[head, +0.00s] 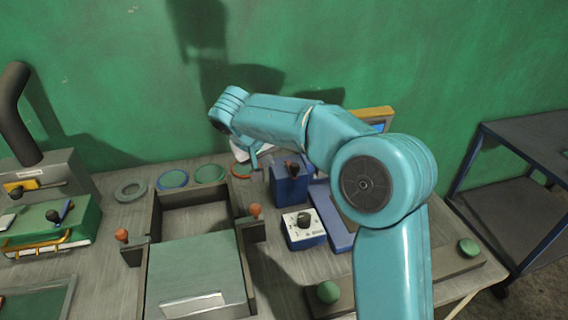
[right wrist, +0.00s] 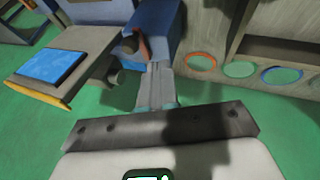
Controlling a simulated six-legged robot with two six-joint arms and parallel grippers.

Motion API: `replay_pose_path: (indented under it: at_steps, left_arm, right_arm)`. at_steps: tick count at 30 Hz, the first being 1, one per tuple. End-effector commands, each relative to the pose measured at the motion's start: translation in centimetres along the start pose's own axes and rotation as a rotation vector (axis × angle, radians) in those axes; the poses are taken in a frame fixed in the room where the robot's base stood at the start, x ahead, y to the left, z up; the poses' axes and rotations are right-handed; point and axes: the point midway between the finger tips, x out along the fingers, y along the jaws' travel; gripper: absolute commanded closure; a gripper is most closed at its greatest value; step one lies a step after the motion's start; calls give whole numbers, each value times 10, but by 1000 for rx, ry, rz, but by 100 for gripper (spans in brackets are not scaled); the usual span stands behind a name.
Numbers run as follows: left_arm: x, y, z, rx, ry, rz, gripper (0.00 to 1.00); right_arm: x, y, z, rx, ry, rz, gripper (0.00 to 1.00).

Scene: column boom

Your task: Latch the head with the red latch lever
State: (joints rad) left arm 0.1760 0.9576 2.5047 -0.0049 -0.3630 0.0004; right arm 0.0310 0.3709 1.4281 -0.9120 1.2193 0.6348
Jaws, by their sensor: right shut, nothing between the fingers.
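My right arm reaches over the bench from the lower right. Its gripper (head: 257,170) is at the back of the bench, beside the left side of a blue block (head: 290,188); it is partly blurred there. In the right wrist view the fingers (right wrist: 157,72) are shut and empty, with tips close to the blue block (right wrist: 158,22). A red-brown lever (right wrist: 143,46) shows on that block, just beyond the fingertips; whether they touch it I cannot tell. In the head view a dark reddish part (head: 293,168) shows on the block's top. My left gripper is out of view.
A white-topped control box with a black knob (head: 304,226) stands in front of the block. Several coloured rings (head: 172,179) lie behind. A green wall (head: 400,50) closes the back.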

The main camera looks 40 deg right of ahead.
Motion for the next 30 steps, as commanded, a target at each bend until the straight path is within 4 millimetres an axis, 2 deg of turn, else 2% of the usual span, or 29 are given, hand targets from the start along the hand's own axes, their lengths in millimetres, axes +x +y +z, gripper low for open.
replay_pose_path:
  at_steps: [3, 6, 12, 30]
  left_arm:
    - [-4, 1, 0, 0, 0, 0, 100]
    - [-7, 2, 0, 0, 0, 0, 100]
    - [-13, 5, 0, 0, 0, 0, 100]
    - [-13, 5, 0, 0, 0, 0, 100]
  right_arm:
    - [27, 1, 0, -1, -6, 2, 100]
    - [44, 4, -1, 1, -4, 2, 100]
    - [61, 24, 2, 1, -3, 0, 100]
    - [68, 30, 4, -8, 3, -4, 100]
